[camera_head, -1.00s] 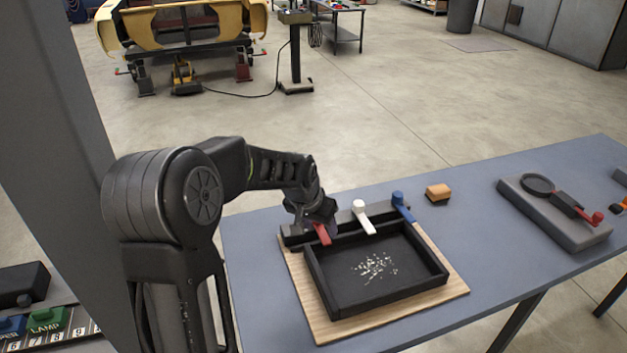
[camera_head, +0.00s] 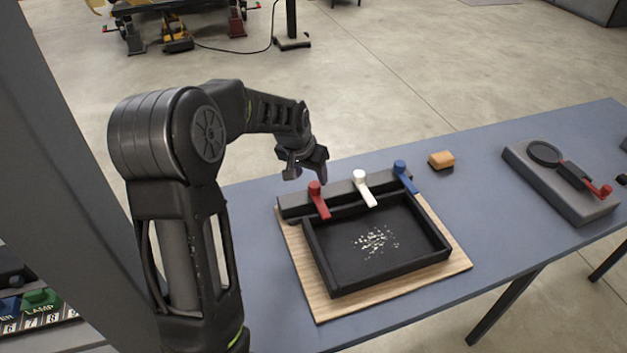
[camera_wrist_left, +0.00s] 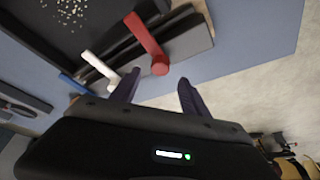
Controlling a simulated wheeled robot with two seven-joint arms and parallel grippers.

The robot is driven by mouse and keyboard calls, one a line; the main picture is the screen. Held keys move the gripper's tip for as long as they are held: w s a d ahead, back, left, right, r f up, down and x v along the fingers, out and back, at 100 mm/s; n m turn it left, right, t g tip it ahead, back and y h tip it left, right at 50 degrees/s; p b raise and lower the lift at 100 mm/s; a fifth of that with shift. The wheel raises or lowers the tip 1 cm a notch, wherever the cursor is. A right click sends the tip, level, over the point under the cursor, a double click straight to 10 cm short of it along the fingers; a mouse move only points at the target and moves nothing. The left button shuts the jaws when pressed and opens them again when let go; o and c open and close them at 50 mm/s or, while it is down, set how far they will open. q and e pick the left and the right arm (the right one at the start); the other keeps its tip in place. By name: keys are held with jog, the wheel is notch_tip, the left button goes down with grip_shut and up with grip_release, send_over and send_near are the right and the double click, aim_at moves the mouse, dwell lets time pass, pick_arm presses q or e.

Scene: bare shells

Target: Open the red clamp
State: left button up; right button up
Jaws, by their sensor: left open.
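The red clamp (camera_head: 318,200) is a lever with a round knob, on the dark bar (camera_head: 292,203) along the back of a black tray (camera_head: 330,278). Its arm reaches forward over the tray's back wall, as do those of the white clamp (camera_head: 364,188) and the blue clamp (camera_head: 404,176). My left gripper (camera_head: 306,170) is above and just behind the red clamp, apart from it. In the left wrist view the left gripper (camera_wrist_left: 158,90) has its fingers spread with nothing between them, and the red clamp (camera_wrist_left: 146,42) shows just beyond the fingertips. My right gripper is not in view.
The tray holds pale bits (camera_head: 375,242) and sits on a wooden board (camera_head: 318,306) on a blue-grey table (camera_head: 500,165). A grey fixture with a red-knobbed handle (camera_head: 560,185) stands farther right. Table between them is clear.

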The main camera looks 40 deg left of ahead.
aim_at(314, 184)
pick_arm(q)
jog(key=p+x, duration=0.1)
jog(key=x, duration=0.4)
jog(key=shift+f, duration=0.15)
grip_shut()
dwell(0.4)
dwell(0.9)
